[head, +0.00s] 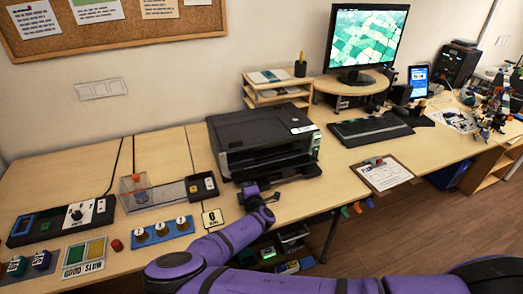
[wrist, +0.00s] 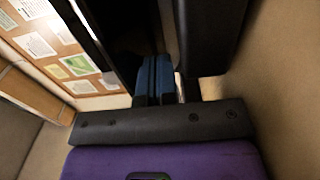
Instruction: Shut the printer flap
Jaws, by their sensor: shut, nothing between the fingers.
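The black printer (head: 258,133) stands on the desk against the wall. Its front flap (head: 285,169) sticks out low at the front, lowered and open. My gripper (head: 252,188) is low at the printer's front left, close to the left end of the flap. In the wrist view my gripper (wrist: 155,65) is shut with its fingers together and nothing between them. Dark surfaces, which look like parts of the printer (wrist: 212,35), lie right around the fingertips. I cannot tell whether the fingers touch the flap.
A blue block with several knobs (head: 162,231) and a small label card (head: 212,217) lie left of my gripper. A clear box (head: 134,190) stands behind them. A clipboard (head: 385,174) and a keyboard (head: 370,129) lie right of the printer. The desk's front edge runs beneath my arm.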

